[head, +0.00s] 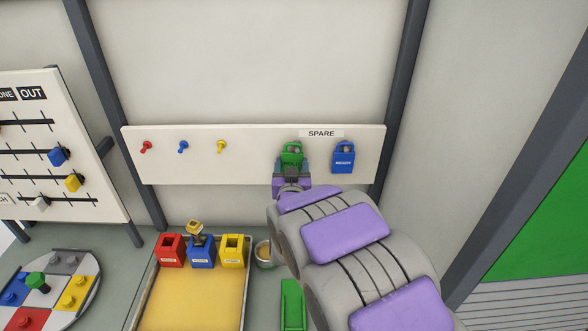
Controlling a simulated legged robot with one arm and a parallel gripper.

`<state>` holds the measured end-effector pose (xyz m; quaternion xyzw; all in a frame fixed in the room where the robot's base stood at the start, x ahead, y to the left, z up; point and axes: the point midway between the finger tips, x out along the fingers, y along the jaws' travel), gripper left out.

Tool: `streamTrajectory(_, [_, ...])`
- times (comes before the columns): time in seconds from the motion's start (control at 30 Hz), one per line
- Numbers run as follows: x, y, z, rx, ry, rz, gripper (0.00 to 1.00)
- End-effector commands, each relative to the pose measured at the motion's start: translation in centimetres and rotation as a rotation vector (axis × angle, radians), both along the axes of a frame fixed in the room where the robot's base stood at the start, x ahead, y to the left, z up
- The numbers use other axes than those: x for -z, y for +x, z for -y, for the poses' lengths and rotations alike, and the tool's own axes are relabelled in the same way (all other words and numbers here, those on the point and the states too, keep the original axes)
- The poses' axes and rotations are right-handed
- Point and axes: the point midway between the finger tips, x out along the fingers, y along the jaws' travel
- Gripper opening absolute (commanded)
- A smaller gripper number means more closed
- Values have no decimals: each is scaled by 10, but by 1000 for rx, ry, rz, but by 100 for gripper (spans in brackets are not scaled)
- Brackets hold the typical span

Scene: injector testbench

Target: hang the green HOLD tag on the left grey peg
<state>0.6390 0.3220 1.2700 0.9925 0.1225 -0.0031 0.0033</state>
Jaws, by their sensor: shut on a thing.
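The green tag (291,156) is upright in front of the white peg board (256,172), below the left part of the SPARE label. My gripper (291,171) is shut on its lower part, so any writing on it is covered. The left grey peg is hidden or nearly hidden behind the tag's top; I cannot tell whether the tag's opening is around it. A blue tag (343,160) hangs to the right on the other grey peg (346,149).
Red (146,147), blue (183,147) and yellow (221,146) pegs are bare on the left. Below stand a yellow-floored tray (187,300) with red, blue and yellow holders, a small cup (264,254) and a green object (292,305). My arm covers the lower right.

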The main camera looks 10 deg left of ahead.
Motion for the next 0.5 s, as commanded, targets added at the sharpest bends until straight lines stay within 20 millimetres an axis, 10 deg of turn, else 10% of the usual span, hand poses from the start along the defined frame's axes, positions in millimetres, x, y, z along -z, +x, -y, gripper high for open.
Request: streamTrajectory(0.5, [5,10,-6,-8,-6,1,11])
